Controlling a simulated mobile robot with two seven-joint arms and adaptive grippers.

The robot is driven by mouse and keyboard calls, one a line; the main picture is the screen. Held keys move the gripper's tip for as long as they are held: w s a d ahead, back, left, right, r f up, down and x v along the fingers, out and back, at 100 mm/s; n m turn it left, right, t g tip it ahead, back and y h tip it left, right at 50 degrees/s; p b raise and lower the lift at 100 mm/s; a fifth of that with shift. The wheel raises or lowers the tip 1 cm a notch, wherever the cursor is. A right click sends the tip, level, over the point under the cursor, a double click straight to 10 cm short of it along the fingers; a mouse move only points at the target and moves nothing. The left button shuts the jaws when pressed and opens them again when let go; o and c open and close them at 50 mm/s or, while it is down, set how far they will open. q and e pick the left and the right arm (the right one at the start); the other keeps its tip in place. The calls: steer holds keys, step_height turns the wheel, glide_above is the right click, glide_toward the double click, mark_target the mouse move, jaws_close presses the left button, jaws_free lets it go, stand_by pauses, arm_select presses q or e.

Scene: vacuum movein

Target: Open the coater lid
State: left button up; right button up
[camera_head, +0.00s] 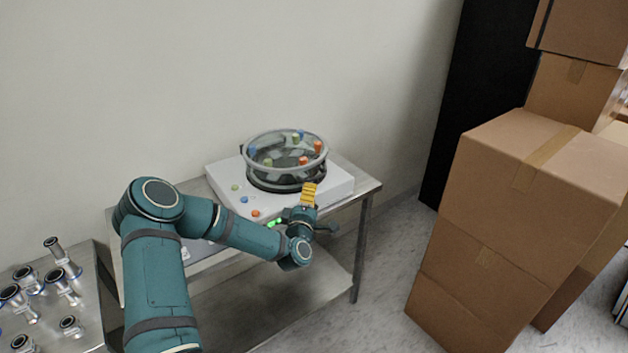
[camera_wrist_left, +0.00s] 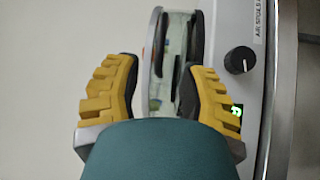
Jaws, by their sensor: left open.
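The coater (camera_head: 336,187) is a white box on a metal table, with a round dark-based chamber on top. Contact cannot be told. My right gripper is not in view.
A black knob (camera_wrist_left: 240,60) and a green display (camera_wrist_left: 236,110) are on the coater's front panel. A metal table with several metal fittings (camera_head: 62,257) stands at lower left. Stacked cardboard boxes (camera_head: 530,190) stand at right. A wall is behind; floor is clear between table and boxes.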

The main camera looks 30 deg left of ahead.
mark_target(313, 180)
arm_select(q)
steer(key=x, duration=0.7)
steer(key=shift+w+a+b, duration=0.1)
steer(key=shift+w+b, duration=0.2)
jaws_close()
